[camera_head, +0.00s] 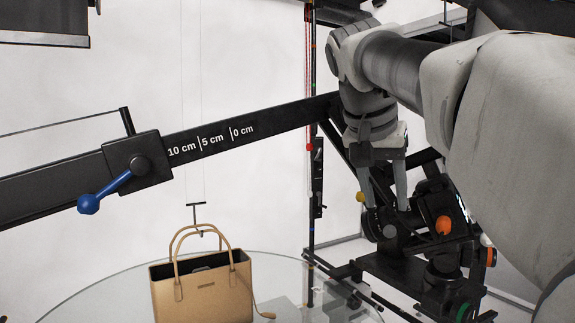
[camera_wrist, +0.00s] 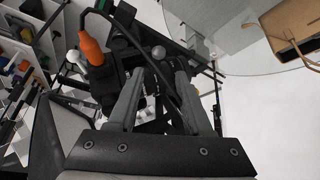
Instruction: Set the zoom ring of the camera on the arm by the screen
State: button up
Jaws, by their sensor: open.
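The black camera (camera_head: 432,196) is mounted on a black support at the right in the head view. Its round lens part (camera_head: 378,226) faces left, just below my fingertips. I cannot clearly make out the zoom ring. My gripper (camera_head: 386,206) points down over the lens, with its two grey fingers apart and nothing seen between them. In the wrist view my gripper (camera_wrist: 160,74) is open, with black camera parts (camera_wrist: 124,48) beyond and between the fingers. Whether either finger touches the lens cannot be told.
An orange plug (camera_wrist: 92,52) with a black cable lies close to the left finger in the wrist view. A tan handbag (camera_head: 203,289) stands on the glass turntable (camera_head: 92,294). A black beam (camera_head: 60,187) with a blue-handled clamp crosses at left.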

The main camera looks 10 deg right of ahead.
jog(key=p+v, duration=0.2)
jog(key=v, duration=1)
jog(key=shift+s, duration=0.2)
